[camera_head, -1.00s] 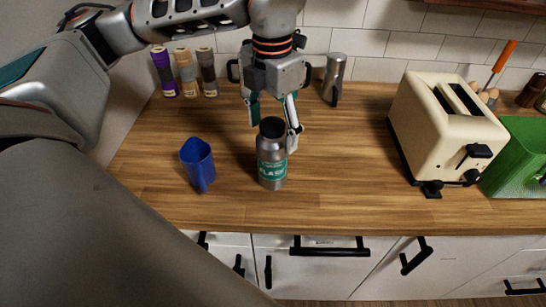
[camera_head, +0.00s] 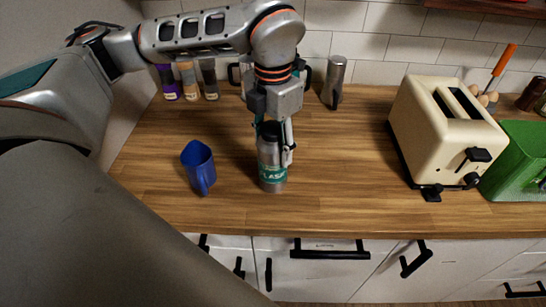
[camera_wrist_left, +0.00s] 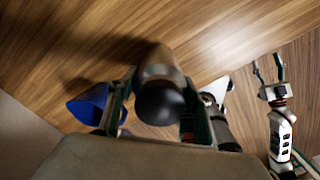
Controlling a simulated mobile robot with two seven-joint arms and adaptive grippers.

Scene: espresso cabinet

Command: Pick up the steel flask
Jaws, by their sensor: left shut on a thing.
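The steel flask (camera_head: 272,183) is a grey metal bottle with a dark lid and a green label. It stands upright near the front of the wooden counter. My left gripper (camera_head: 275,150) comes down from above and is shut on the flask's upper body, one finger on each side. In the left wrist view the flask (camera_wrist_left: 163,66) lies between the two fingers, its dark lid towards the camera. My right gripper (camera_wrist_left: 269,72) shows at the right of that view, its fingers apart and empty. It is outside the head view.
A cream toaster (camera_head: 446,130) and a green crate (camera_head: 517,163) are at the right. Several jars (camera_head: 188,80) and a steel shaker (camera_head: 334,80) stand along the back wall. The counter between flask and toaster is clear.

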